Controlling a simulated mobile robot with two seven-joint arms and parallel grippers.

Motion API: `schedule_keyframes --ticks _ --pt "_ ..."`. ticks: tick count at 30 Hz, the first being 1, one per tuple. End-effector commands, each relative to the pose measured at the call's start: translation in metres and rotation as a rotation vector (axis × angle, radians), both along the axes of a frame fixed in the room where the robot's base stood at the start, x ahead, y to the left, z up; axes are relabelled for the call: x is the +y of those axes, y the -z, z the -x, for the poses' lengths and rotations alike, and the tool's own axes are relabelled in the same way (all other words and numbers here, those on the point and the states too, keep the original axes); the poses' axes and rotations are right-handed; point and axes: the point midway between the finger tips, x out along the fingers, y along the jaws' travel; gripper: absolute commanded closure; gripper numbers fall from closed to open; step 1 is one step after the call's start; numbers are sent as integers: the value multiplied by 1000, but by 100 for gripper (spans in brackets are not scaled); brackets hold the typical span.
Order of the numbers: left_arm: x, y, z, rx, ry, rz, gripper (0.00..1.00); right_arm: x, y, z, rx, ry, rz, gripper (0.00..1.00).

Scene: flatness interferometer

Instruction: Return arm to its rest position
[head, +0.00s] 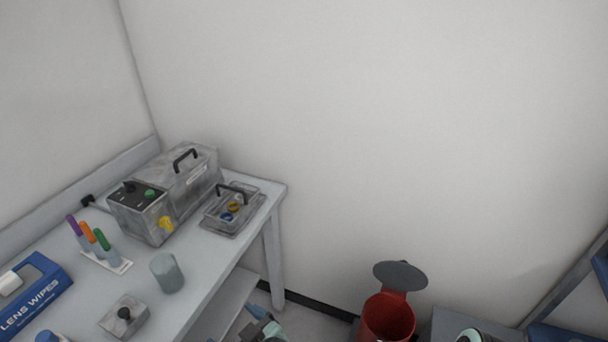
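Part of what looks like my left gripper (262,325) shows at the bottom edge, beside the table's front right leg, in grey and pale green with a blue tip. It is small and cut off by the frame, so I cannot tell whether it is open or holds anything. A rounded dark and pale green piece at the bottom right looks like part of my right arm (472,337). My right gripper is not in view.
The table (215,275) carries a grey machine (185,185), a handled basket (232,210), a pen rack (115,262), a grey cup (167,273), a knobbed block (124,318) and a lens wipes box (35,290). A red bin (388,318) with its lid raised stands right of it.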

Motion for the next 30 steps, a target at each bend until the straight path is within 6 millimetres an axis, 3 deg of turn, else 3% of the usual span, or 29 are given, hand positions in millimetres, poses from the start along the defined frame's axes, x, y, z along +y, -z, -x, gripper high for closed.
schedule_keyframes --ticks 6,11,14,15,18,21,24,27,30 --pt "13 83 -39 85 193 75 2 0 -15 -5 -7 -1 -1 44" --pt "18 170 -34 253 358 224 2 0 -27 -9 -11 0 -1 44" --pt "18 235 1 428 458 386 2 0 -36 -13 -16 0 0 44" --pt "17 257 22 502 490 461 2 0 -39 -15 -17 1 -1 44" --pt "9 297 80 680 547 644 2 0 -47 -18 -21 0 0 44" --pt "0 315 134 825 581 799 2 0 -53 -21 -25 0 0 44" --pt "-7 321 172 925 603 908 2 0 -57 -23 -27 0 -1 44" --pt "-11 322 194 980 616 967 2 0 -58 -24 -28 0 0 44" --pt "-13 322 201 999 622 987 2 0 -58 -24 -28 0 0 44"
